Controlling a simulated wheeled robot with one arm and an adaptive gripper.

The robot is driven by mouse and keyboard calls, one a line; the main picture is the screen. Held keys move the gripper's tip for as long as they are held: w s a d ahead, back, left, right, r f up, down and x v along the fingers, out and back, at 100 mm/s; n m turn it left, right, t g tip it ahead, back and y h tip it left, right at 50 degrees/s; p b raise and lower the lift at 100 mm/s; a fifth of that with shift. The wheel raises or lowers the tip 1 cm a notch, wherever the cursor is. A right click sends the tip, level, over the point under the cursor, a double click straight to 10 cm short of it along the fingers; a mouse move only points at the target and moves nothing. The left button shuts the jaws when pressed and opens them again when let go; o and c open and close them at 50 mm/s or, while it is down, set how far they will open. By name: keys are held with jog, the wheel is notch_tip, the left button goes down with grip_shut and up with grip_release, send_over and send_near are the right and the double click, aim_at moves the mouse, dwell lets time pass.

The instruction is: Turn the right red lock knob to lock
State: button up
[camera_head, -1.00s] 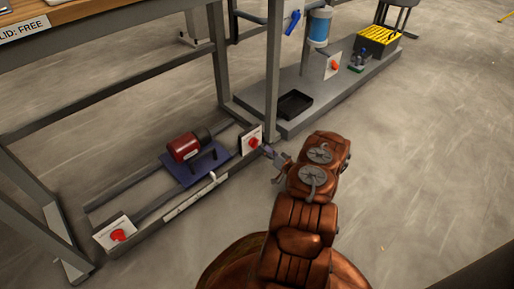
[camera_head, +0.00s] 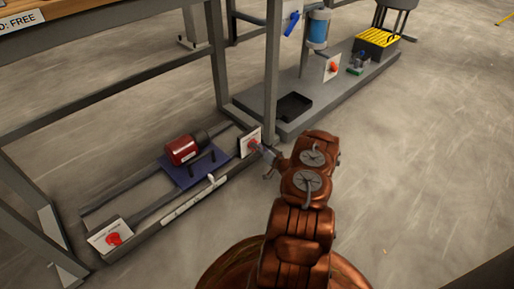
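The right red lock knob (camera_head: 253,144) sits on a small white plate (camera_head: 246,150) at the right end of the low rail frame. My gripper (camera_head: 262,150) reaches in from the right with its tip at or just beside this knob. The gripper is small here, and I cannot tell whether its fingers are closed on the knob. A second red knob (camera_head: 113,239) sits on a white plate at the left end of the frame, away from my gripper. The knob's marks are too small to read.
A red motor (camera_head: 182,149) stands on a blue plate (camera_head: 188,172) between the rails. A table leg (camera_head: 271,75) rises just behind the right knob. A grey base at the back holds a black tray (camera_head: 293,106), a blue cylinder and a yellow-topped box (camera_head: 376,41). Open floor lies to the right.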

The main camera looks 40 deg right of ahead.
grip_shut()
jog(key=shift+a, duration=0.1)
